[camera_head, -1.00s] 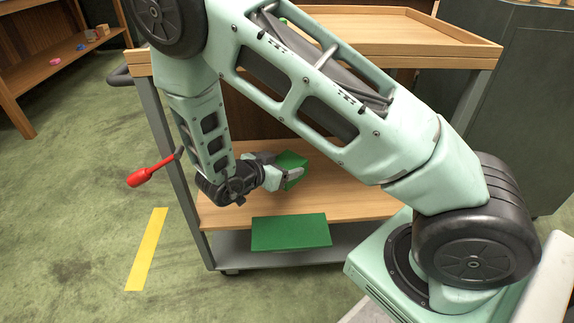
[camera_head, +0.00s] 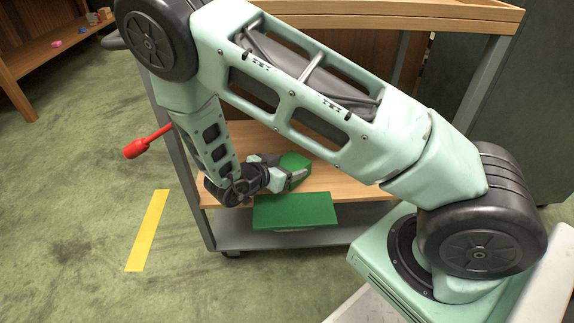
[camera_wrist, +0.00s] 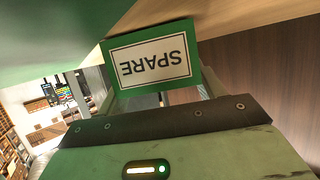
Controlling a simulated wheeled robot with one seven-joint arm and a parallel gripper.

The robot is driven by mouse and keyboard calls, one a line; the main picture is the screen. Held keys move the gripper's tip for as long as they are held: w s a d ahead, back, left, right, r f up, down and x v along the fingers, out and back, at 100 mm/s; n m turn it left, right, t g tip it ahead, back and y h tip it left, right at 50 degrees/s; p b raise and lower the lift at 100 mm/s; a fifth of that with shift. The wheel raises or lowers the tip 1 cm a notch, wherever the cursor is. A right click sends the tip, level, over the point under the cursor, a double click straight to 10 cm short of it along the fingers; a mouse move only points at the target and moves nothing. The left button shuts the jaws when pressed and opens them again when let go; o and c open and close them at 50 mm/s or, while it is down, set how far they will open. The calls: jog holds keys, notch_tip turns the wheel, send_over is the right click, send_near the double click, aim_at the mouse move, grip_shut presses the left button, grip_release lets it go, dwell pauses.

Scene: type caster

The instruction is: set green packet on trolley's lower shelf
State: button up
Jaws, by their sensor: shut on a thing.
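The green packet (camera_head: 294,161) is held at the tip of my gripper (camera_head: 288,178), over the trolley's wooden lower shelf (camera_head: 345,187). In the wrist view the packet (camera_wrist: 108,47) shows a white label reading SPARE, upside down, between the fingers. My gripper (camera_wrist: 158,97) is shut on it. The packet looks tilted, and I cannot tell whether it touches the shelf. My forearm and gripper partly hide the shelf's left part.
A large green surface (camera_wrist: 60,30) fills the wrist view's upper left. The trolley's upper tray (camera_head: 420,14) is above. Bare shelf shows right of the packet.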

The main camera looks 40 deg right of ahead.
jog(key=o, duration=1.9)
jog(key=shift+f, duration=0.1)
jog(key=shift+o, duration=0.2)
jog(key=shift+a+r, duration=0.15)
jog(key=shift+r, duration=0.1)
jog(key=p+v, duration=0.5)
jog(key=v, duration=0.6)
jog(key=shift+r, duration=0.1)
jog(key=shift+s+a, duration=0.1)
jog(key=shift+a, duration=0.2)
